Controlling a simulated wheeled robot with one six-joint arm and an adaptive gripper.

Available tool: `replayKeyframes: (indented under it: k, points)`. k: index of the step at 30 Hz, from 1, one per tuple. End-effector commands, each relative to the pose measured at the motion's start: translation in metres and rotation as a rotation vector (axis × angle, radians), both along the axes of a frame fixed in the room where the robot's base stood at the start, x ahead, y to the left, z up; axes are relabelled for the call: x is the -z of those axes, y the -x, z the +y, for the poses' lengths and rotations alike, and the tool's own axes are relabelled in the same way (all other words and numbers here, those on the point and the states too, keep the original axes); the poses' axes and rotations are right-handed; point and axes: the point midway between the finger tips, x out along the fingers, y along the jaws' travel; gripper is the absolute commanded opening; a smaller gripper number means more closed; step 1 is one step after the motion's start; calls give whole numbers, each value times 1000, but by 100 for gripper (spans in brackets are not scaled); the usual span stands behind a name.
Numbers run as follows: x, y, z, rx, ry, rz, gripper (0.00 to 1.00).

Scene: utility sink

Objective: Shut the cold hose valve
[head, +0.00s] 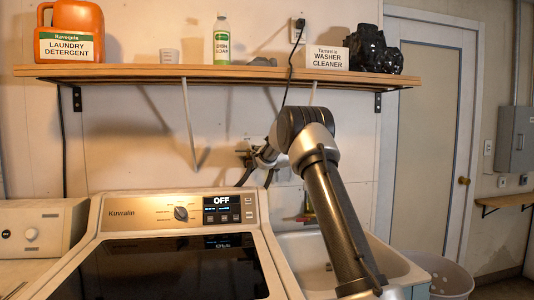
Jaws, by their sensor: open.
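Valve fittings (242,153) show on the wall behind the washer's right end, below the shelf. My arm reaches up over the sink and its end bends left and down towards these fittings. My gripper (256,158) is small and dark here, right beside the fittings, and is open. I cannot tell whether it touches them. A dark hose (246,175) runs down from the fittings behind the washer. The cold valve's handle and its position cannot be made out, as my gripper and wrist cover part of that area.
A wooden shelf (215,72) with a detergent jug (70,30), a bottle (221,42) and a washer cleaner box (320,58) hangs above. The washer (150,212) stands in front. The sink (393,262) is under my arm. A power cord (290,75) hangs down.

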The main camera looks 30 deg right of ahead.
Motion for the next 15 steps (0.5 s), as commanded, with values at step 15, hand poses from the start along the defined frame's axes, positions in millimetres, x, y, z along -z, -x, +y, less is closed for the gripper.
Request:
replayKeyframes:
  k: [15]
  points:
    - [0,99,16,1,0,0,77]
